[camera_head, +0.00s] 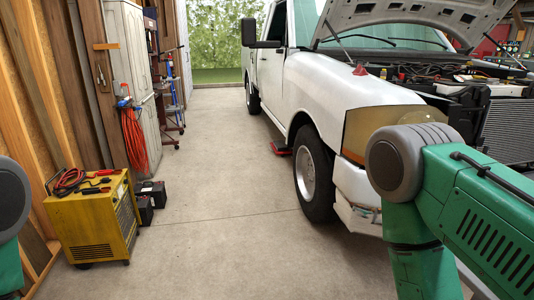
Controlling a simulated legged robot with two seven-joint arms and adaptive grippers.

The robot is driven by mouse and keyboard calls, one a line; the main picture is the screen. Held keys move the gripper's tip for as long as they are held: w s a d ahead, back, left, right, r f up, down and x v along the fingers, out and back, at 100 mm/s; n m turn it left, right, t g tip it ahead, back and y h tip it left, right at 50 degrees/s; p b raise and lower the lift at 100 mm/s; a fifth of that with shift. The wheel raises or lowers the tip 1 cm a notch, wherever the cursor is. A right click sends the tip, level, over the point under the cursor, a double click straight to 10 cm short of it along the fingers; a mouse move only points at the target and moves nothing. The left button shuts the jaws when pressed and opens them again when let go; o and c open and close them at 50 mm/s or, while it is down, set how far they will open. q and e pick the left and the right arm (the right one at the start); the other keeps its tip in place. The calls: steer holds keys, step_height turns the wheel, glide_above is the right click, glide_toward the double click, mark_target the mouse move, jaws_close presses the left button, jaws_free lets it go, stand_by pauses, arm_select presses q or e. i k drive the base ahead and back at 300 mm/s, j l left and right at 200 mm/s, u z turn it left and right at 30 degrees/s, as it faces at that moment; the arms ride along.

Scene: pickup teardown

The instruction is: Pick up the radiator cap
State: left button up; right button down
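I cannot make out a radiator cap in this view. A white pickup truck (325,88) stands at the right with its hood (415,14) raised. Its engine bay (430,78) is open. A dark finned radiator (508,132) shows at the truck's front, at the right edge of the picture. My green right arm covers part of the truck's front. My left arm shows only at the left edge. Neither gripper is in view.
A yellow charger cart (95,222) with red cables stands on the left, beside dark boxes (150,198). A small red object (360,69) sits on the fender. A red jack (281,149) lies on the floor by the truck. The concrete floor (220,185) between is clear.

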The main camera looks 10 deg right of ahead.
mark_target(490, 81)
steer(key=i+z, duration=0.4)
steer(key=i+j+z, duration=0.25)
steer(key=i+z, duration=0.15)
steer(key=i+j+z, duration=0.75)
steer(key=i+j, duration=0.05)
steer(key=i, duration=0.05)
